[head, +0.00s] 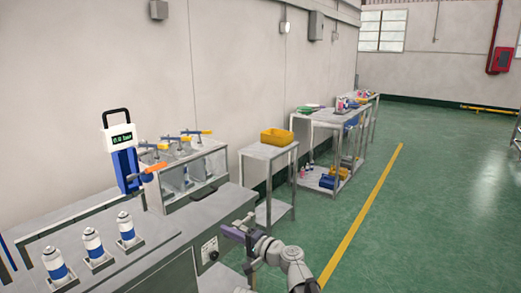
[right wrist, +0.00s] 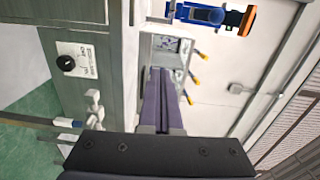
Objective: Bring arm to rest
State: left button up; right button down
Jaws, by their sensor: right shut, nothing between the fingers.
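My right gripper (head: 230,231) is at the bottom middle of the head view, beside the right end of the grey workbench (head: 215,215). In the right wrist view its two purple fingers (right wrist: 161,100) are closed together with nothing between them. The arm behind it comes in from the lower right. My left gripper is not in either view.
Several white-and-blue cans (head: 92,243) stand in holders on the bench. A table holds a yellow bin (head: 277,137). Green floor (head: 430,220) is clear at right.

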jog(key=s+d+f+n+g+h, duration=0.35)
jog(key=s+d+f, duration=0.25)
jog(key=f, duration=0.2)
jog(key=s+d+f+n+g+h, duration=0.3)
jog(key=s+d+f+h, duration=0.15)
jog(key=f, duration=0.35)
jog(key=s+d+f+g+h, duration=0.1)
jog(key=s+d+f+h, duration=0.2)
jog(key=s+d, duration=0.35)
jog(key=s+d+f+g+h, duration=0.2)
jog(key=s+d+h, duration=0.1)
jog(key=d, duration=0.6)
jog(key=s+a+n+h, duration=0.2)
jog(key=s+a+n, duration=0.3)
jog(key=a, duration=0.6)
notch_tip(320, 180, up, 15)
jog(key=m+p, duration=0.1)
jog(key=p, duration=1.4)
jog(key=shift+s+d+g, duration=0.2)
jog(key=shift+s+g, duration=0.15)
jog(key=shift+s, duration=0.05)
